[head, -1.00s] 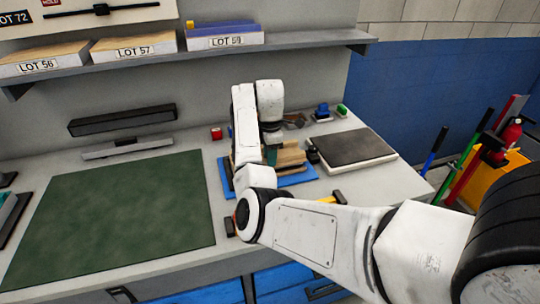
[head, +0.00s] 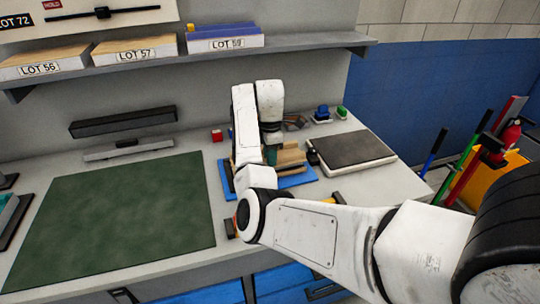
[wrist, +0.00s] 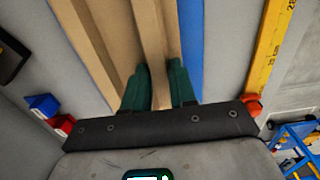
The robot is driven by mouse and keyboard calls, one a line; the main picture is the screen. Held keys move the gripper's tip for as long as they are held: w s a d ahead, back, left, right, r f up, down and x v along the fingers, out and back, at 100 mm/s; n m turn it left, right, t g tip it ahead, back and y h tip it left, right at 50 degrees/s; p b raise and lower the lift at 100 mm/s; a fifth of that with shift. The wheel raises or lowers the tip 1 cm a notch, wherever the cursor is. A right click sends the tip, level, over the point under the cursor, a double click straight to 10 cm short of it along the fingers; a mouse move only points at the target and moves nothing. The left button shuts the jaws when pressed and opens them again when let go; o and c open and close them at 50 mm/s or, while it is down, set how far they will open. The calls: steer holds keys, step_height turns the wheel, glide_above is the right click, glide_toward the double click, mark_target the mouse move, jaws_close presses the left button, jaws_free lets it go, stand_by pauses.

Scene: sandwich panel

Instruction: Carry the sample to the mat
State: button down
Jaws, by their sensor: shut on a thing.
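My gripper (wrist: 158,92) has green fingers and is shut on a tan strip, the sample (wrist: 149,30), which runs between the fingers in the wrist view. In the head view, tan pieces (head: 291,157) show at the gripper over a blue tray (head: 298,181). My arm hides part of them, and I cannot tell whether the held strip is clear of the tray. Another tan piece (wrist: 88,35) lies beside the held strip in the wrist view. The dark green mat (head: 120,220) lies flat and empty on the bench at the left.
A flat grey-topped device (head: 350,151) stands right of the tray. A small red block (head: 217,135) is left of the arm. A black bar (head: 122,121) is behind the mat, below a shelf (head: 300,44) with lot boxes. A yellow ruler (wrist: 270,45) shows in the wrist view.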

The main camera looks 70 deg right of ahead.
steer(key=shift+r+p, duration=3.35)
steer(key=shift+p, duration=0.35)
steer(key=shift+w+a, duration=0.1)
steer(key=shift+w+a+p, duration=0.95)
steer(key=shift+w+a, duration=0.65)
steer(key=shift+w, duration=0.1)
steer(key=w+a, duration=0.5)
steer(key=shift+w, duration=0.15)
steer(key=w+a, duration=0.8)
steer(key=shift+w, duration=0.25)
steer(key=shift+a, duration=0.1)
